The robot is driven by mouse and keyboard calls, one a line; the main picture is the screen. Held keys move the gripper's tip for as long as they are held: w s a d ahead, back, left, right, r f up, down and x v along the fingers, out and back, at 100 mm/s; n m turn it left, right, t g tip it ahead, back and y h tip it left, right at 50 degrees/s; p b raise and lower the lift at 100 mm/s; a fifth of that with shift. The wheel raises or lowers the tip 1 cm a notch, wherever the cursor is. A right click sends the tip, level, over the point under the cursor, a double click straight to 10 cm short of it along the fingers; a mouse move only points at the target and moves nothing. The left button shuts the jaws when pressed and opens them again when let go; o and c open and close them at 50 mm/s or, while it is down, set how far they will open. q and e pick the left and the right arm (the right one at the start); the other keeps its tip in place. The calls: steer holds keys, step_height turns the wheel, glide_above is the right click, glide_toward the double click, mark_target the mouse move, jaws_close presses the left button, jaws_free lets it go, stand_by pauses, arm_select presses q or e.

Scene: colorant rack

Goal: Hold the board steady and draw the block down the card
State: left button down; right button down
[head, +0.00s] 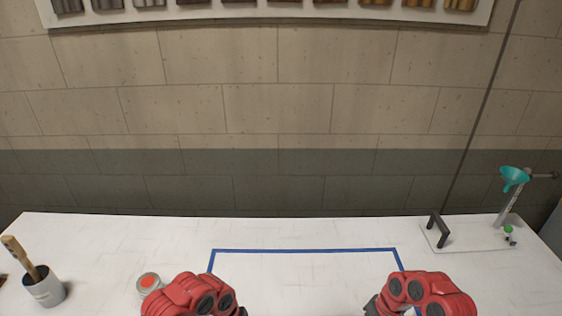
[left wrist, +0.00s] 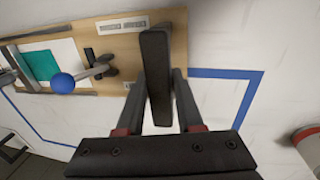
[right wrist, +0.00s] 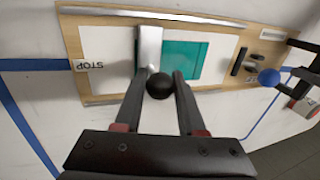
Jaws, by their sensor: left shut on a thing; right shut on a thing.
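My right gripper (right wrist: 162,78) is shut on the block's black ball knob (right wrist: 159,86). My left gripper (left wrist: 160,80) is shut on a black bar handle (left wrist: 155,60) at the board's other end. A blue-knobbed lever (left wrist: 62,83) sits by the card there. The head view does not show the board.
The blue outline (head: 305,250) marks the white table. A lidded can with an orange top (head: 149,283) and a brush pot (head: 44,288) stand left. A black-handled plate (head: 470,234) and a teal funnel on a stand (head: 514,176) are at the far right.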

arm_select(q)
steer(key=shift+a, duration=0.1)
arm_select(e)
steer(key=shift+d, duration=0.45)
steer(key=shift+d, duration=1.3)
steer(key=shift+c, duration=2.1)
jaws_free()
arm_select(q)
steer(key=shift+c, duration=2.3)
jaws_free()
arm_select(e)
steer(key=shift+a, duration=0.1)
